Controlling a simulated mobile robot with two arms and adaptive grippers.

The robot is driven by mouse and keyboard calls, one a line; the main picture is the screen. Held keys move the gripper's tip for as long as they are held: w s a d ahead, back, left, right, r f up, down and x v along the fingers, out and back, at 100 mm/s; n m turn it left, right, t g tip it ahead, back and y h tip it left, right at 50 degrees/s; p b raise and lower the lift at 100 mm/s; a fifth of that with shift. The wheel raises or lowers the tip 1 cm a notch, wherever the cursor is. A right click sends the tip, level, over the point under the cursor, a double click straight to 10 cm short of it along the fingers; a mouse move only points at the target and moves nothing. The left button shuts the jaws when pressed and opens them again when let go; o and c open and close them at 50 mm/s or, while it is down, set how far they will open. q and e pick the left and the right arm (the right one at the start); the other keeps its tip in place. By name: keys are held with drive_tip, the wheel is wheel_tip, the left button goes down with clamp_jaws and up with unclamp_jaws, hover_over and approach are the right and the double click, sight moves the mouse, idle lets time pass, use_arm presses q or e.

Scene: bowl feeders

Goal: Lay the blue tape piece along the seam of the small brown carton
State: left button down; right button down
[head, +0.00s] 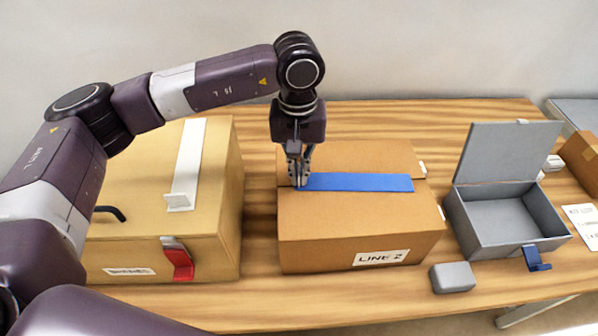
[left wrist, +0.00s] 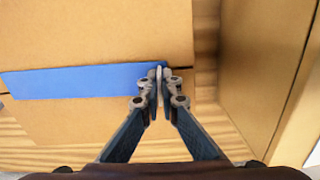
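The small brown carton (head: 330,230) stands closed in the middle of the table, with a label on its front. The blue tape piece (head: 365,182) stretches along the seam across its top; I cannot tell if it is flat against the cardboard all along. My left gripper (head: 300,180) points down at the tape's left end. In the left wrist view the fingertips (left wrist: 160,72) are together at the end of the blue tape (left wrist: 75,80), pinching it close above the carton top (left wrist: 90,30). A short stretch of seam shows beyond the fingers. My right gripper is out of view.
A larger tan box (head: 220,195) with a white strip and red latch stands close on the left. An open grey box (head: 470,221) with a raised lid stands on the right, with a small grey block (head: 452,277) before it. Bare table (head: 400,115) shows behind the carton.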

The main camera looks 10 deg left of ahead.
use_arm(q)
drive_tip(key=c, duration=2.1)
unclamp_jaws()
drive_tip(key=shift+r, duration=0.1)
wheel_tip(320, 180, up, 12)
drive_tip(key=shift+f, duration=0.1)
